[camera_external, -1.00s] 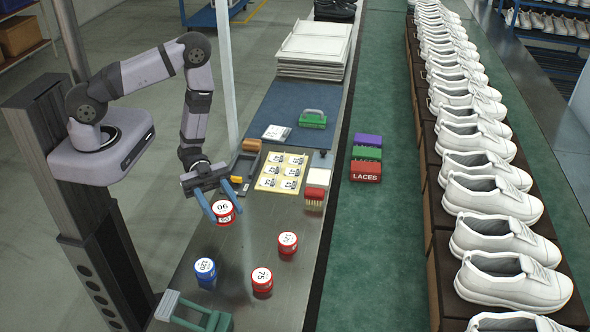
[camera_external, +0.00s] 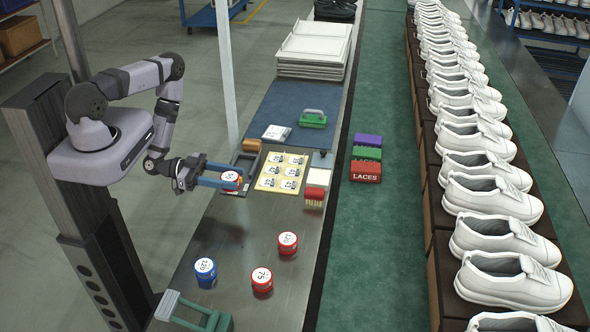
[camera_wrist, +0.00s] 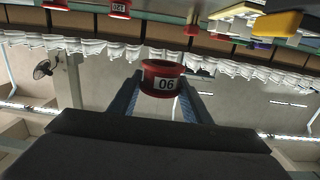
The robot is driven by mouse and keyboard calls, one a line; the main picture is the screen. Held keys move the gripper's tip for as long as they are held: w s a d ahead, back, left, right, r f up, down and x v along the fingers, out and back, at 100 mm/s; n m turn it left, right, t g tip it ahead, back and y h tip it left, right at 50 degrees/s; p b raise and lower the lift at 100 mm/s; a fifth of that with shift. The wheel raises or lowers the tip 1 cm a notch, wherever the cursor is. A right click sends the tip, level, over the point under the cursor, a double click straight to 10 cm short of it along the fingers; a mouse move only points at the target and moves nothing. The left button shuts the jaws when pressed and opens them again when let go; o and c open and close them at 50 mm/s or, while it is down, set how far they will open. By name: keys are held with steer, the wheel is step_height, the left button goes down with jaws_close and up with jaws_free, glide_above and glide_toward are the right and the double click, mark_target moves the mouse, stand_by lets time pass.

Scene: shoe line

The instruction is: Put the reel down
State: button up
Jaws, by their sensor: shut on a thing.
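The red reel marked 90 (camera_external: 231,179) is held between the blue fingers of my gripper (camera_external: 228,177) in the external view. The gripper lies nearly level, pointing right, over the left side of the bench by the dark tray (camera_external: 247,163). I cannot tell whether the reel touches anything below. In the wrist view the same reel (camera_wrist: 162,78) sits between the fingertips, its label upside down.
A blue reel (camera_external: 205,271) and two red reels (camera_external: 262,280) (camera_external: 288,243) stand nearer the front of the bench. The metal bench between is clear.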

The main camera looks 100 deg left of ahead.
stand_by(0.4)
steer(key=b, duration=0.5)
glide_above(233, 209)
step_height(233, 209, down, 5)
steer(key=shift+w+d, duration=0.1)
steer(key=shift+w, duration=0.05)
steer(key=shift+f, duration=0.1)
step_height(233, 209, down, 4)
steer(key=b, duration=0.3)
steer(key=shift+f, duration=0.2)
steer(key=shift+f+b, duration=0.2)
steer(key=shift+b, duration=0.15)
steer(key=o, duration=1.1)
steer(key=shift+c, duration=0.2)
